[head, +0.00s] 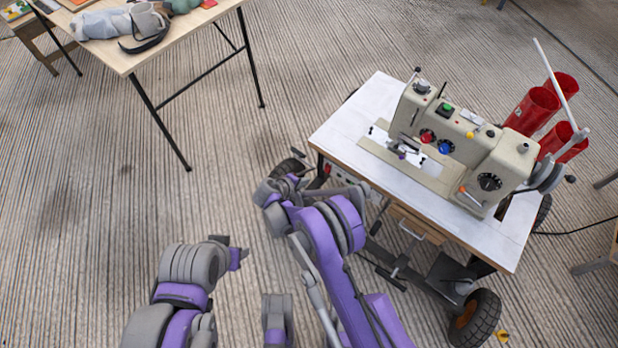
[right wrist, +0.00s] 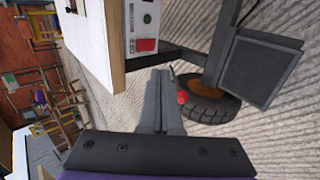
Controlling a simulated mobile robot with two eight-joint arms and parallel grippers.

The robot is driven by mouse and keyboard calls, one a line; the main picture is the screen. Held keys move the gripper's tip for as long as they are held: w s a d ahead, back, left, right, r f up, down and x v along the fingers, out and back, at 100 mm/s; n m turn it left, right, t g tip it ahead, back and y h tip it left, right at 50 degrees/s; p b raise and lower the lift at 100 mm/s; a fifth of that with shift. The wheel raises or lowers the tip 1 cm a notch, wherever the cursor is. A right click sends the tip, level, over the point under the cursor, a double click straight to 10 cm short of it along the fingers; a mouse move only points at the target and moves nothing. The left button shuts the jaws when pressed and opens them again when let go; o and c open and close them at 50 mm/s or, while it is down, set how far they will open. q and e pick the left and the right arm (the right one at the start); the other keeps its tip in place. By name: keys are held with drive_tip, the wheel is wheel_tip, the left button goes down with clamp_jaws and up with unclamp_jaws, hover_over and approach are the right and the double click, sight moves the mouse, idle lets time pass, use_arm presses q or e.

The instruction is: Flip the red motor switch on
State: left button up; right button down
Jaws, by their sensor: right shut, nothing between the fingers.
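A red switch (right wrist: 146,45) sits on the pale face of a small box (right wrist: 143,20) under the tabletop edge in the right wrist view. In the head view, a small red spot (head: 327,169) shows under the sewing table's near left corner. My right gripper (right wrist: 164,75) is shut and empty; its fingers reach below the switch in the wrist picture, apparently apart from it. In the head view my right gripper (head: 301,180) is beside that table corner, partly hidden by my arm. My left gripper (head: 238,256) is low and away from the table; its jaw opening is unclear.
The sewing table (head: 345,128) carries a sewing machine (head: 465,130) and red cones (head: 532,110). A wheel (right wrist: 210,100) and dark frame are close to my right fingers. A small red ball (right wrist: 182,97) shows beside them. Another table (head: 125,55) stands upper left; floor between is clear.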

sight(328, 168)
use_arm(q)
wheel_tip(328, 168, up, 2)
drive_tip(key=shift+s+r+p, duration=0.1)
drive_tip(key=shift+p, duration=0.45)
use_arm(e)
drive_tip(key=shift+s+f, duration=0.1)
drive_tip(key=shift+f, duration=0.3)
use_arm(q)
wheel_tip(328, 168, down, 3)
drive_tip(key=shift+r+b, duration=0.1)
drive_tip(key=shift+b, duration=1)
use_arm(e)
drive_tip(key=w+d+r+x, duration=0.1)
drive_tip(key=x, duration=1.2)
drive_tip(key=shift+w+r, duration=0.3)
drive_tip(key=shift+r, duration=0.05)
